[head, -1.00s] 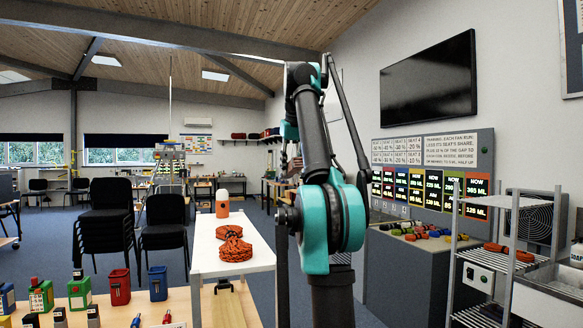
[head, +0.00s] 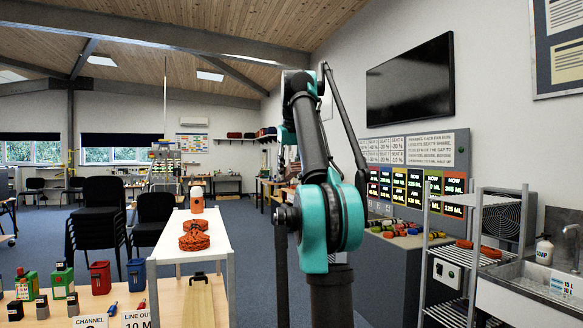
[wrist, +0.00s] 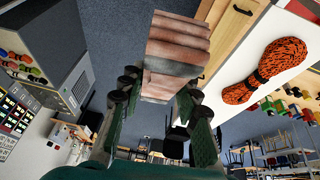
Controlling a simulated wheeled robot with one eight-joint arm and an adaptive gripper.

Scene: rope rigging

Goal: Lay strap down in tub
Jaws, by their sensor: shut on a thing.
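In the wrist view my gripper (wrist: 157,92) is shut on a folded, pinkish-brown striped strap (wrist: 178,52). The strap sticks out beyond the fingers, held clear above the floor. In the head view my gripper and the strap are hidden behind my raised arm. I cannot tell for sure which container is the tub. A small red bin (head: 100,277) and a blue bin (head: 137,274) stand on the near wooden table at lower left.
An orange rope coil (head: 194,239) lies on a white-topped table (head: 217,246); it also shows in the wrist view (wrist: 265,70). Stacked black chairs (head: 98,220) stand behind. A wire rack (head: 448,255) and a sink counter (head: 540,290) are at right. Blue floor (head: 250,245) is open between.

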